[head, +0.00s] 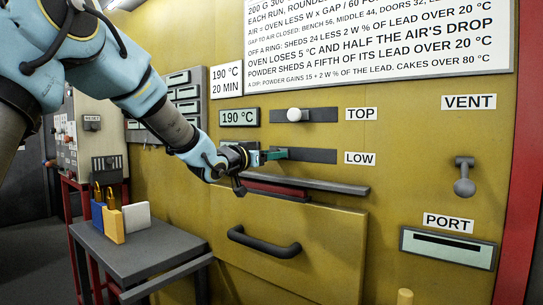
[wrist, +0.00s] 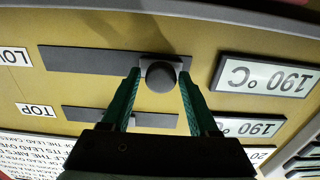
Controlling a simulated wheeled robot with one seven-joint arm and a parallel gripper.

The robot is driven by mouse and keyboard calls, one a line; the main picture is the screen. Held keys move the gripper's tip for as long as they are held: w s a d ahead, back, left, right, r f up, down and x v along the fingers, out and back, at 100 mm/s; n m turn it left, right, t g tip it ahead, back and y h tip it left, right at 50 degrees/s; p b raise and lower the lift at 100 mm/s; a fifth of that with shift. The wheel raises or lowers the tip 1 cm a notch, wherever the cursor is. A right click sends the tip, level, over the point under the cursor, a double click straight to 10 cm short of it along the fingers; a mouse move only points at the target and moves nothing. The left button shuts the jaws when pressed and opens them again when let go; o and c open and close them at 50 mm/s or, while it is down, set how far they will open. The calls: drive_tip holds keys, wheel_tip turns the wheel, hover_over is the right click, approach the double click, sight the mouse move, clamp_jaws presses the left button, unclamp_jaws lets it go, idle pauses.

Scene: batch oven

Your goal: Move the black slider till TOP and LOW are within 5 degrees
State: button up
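The LOW slot (head: 318,156) is a dark bar beside the LOW label (head: 359,158). Its black slider knob (wrist: 161,76) sits near the slot's display end in the wrist view, which is upside down. My gripper (head: 272,155) is at that knob, with its green fingers (wrist: 159,82) on either side. A narrow gap seems to show between fingers and knob. The TOP slot (head: 325,115) holds a white knob (head: 293,114). The TOP display (head: 239,117) reads 190 °C. The LOW display (wrist: 267,77) also reads 190 °C; my gripper hides it in the head view.
Below the slots are a dark ledge (head: 310,185) and a drawer handle (head: 263,243). A small table (head: 140,262) with a yellow holder (head: 113,225) stands at left. A vent lever (head: 464,178) and a port (head: 448,248) are at right.

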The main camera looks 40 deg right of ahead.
drive_tip(key=shift+o, duration=1)
drive_tip(key=b+v, duration=0.3)
drive_tip(key=v, duration=0.7)
drive_tip(key=shift+a, duration=0.35)
drive_tip(key=shift+s, duration=0.1)
